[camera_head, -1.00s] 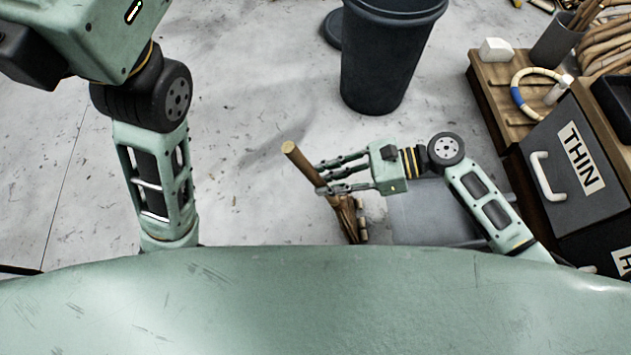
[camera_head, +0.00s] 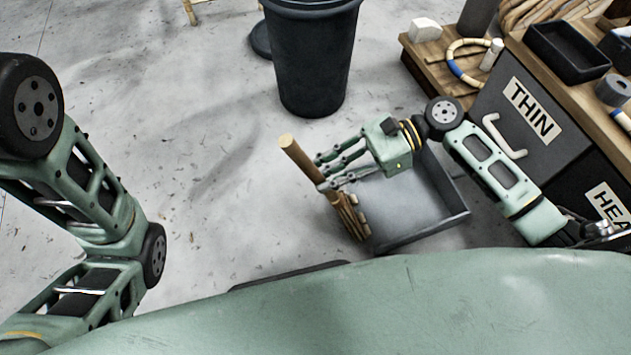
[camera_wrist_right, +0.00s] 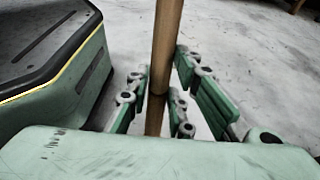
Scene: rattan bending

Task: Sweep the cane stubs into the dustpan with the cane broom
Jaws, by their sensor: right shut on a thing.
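The cane broom (camera_head: 303,160) is held near upright, tilted, by my right gripper (camera_head: 322,174), which is shut on its handle. The handle also shows between the fingers in the right wrist view (camera_wrist_right: 166,50). Its bristles (camera_head: 348,217) reach down by the left edge of the dustpan (camera_head: 455,190). The dustpan is a grey metal tray on the floor, partly under my right arm. A few short tan pieces, perhaps cane stubs (camera_head: 362,216), show beside the bristles at the pan's edge; I cannot tell them clearly apart. My left arm shows at the left, but its gripper is out of view.
A dark bin (camera_head: 312,60) stands on the floor behind the broom. Open floor lies to the left.

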